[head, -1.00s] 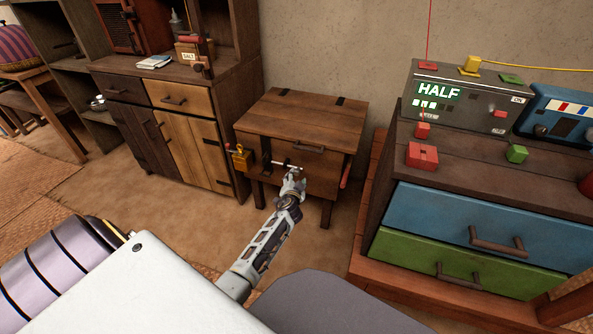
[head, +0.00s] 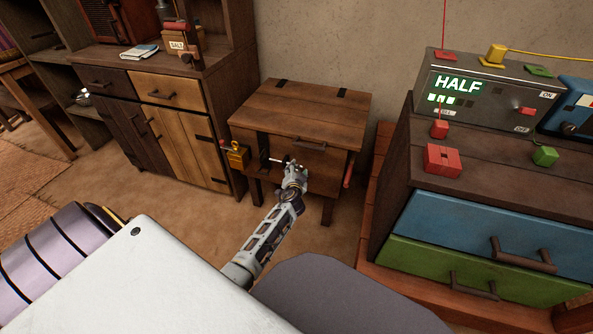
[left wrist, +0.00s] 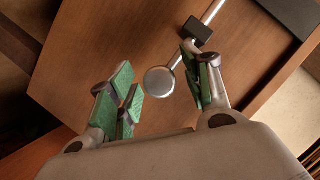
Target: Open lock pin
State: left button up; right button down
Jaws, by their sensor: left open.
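The lock pin (left wrist: 212,12) is a thin silver rod on the front of a wooden chest; it also shows in the head view (head: 277,160). It ends in a round silver knob (left wrist: 159,81) and passes through a dark bracket (left wrist: 197,30). My left gripper (head: 292,168) is in front of the chest by the pin's right end. In the left wrist view my left gripper (left wrist: 162,88) is open, with green pads on either side of the knob. The right pads are close to the rod; I cannot tell whether they touch. My right gripper is not in view.
The chest (head: 300,107) has a flat lid with a handle. A brass padlock (head: 237,157) hangs at its left front. A cabinet (head: 185,148) stands at left. At right, a drawer unit (head: 470,228) carries a device reading HALF (head: 484,92).

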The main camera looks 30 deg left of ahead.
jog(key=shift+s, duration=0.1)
pick_arm(q)
grip_shut()
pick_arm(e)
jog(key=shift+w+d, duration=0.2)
